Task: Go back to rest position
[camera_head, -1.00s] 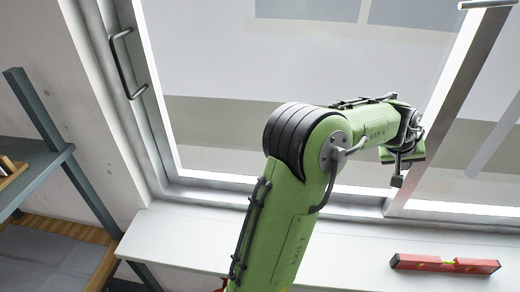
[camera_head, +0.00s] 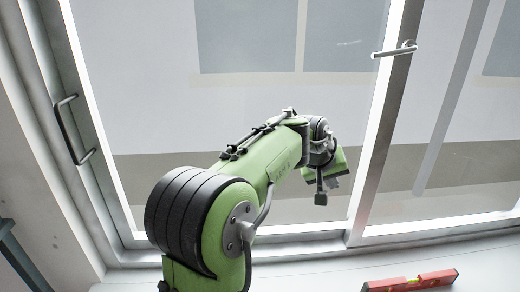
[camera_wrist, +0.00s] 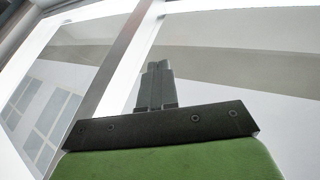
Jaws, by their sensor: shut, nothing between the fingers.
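My gripper (camera_wrist: 157,68) shows in the wrist view as two dark fingers close together, with nothing between them. Behind the fingers are only the window and its frame. In the head view my green arm is bent at the elbow and reaches to the right in front of the window. The end of the arm (camera_head: 321,198) is in the air above the sill there.
A large window (camera_head: 150,110) with a metal frame fills the background. It has a dark handle (camera_head: 72,130) at left and a light handle (camera_head: 395,49) at upper right. A red spirit level (camera_head: 410,281) lies on the white sill (camera_head: 320,272).

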